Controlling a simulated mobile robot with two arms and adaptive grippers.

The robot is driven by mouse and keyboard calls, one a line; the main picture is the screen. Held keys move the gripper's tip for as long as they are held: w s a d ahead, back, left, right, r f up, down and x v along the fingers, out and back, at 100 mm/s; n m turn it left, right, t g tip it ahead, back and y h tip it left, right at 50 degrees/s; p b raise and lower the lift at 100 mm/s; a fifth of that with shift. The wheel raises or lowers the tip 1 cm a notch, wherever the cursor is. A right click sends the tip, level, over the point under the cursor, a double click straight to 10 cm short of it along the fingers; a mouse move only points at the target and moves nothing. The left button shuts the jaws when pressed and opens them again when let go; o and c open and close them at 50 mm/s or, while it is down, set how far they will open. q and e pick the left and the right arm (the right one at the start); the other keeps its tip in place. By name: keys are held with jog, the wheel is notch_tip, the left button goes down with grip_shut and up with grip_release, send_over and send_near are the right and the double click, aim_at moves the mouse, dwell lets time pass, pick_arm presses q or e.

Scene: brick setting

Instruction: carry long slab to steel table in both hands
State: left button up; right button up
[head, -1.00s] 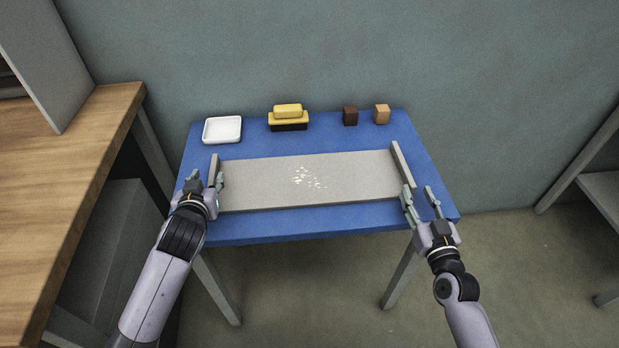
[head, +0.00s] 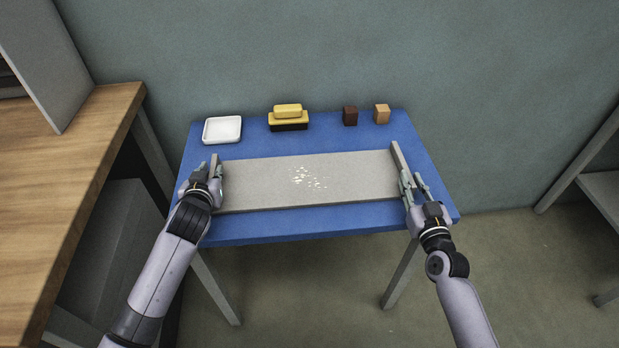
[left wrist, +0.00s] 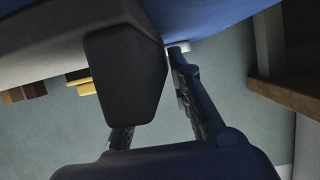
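The long slab (head: 260,185) is a flat grey board with a raised bar along each short end and pale flecks near its middle. It lies on the blue table (head: 300,222). My left gripper (head: 208,172) is at the slab's left end bar, fingers apart on either side of it. In the left wrist view the dark bar (left wrist: 125,75) sits between the fingers (left wrist: 155,110), with a gap to the right-hand one. My right gripper (head: 414,182) is at the right end bar (head: 399,160), its fingers spread around it. No steel table is clearly identifiable.
Behind the slab stand a white dish (head: 222,130), a yellow and black stacked block (head: 288,118), a dark brown cube (head: 350,116) and a tan cube (head: 382,114). A wooden-topped bench (head: 60,170) is close on the left. A grey shelf unit (head: 600,185) stands at far right.

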pick_arm(q)
grip_shut()
pick_arm(e)
grip_shut()
pick_arm(q)
jog(key=shift+w+r, duration=0.1)
jog(key=shift+r, duration=0.15)
pick_arm(e)
jog(key=shift+w+r, duration=0.1)
jog(key=shift+r, duration=0.15)
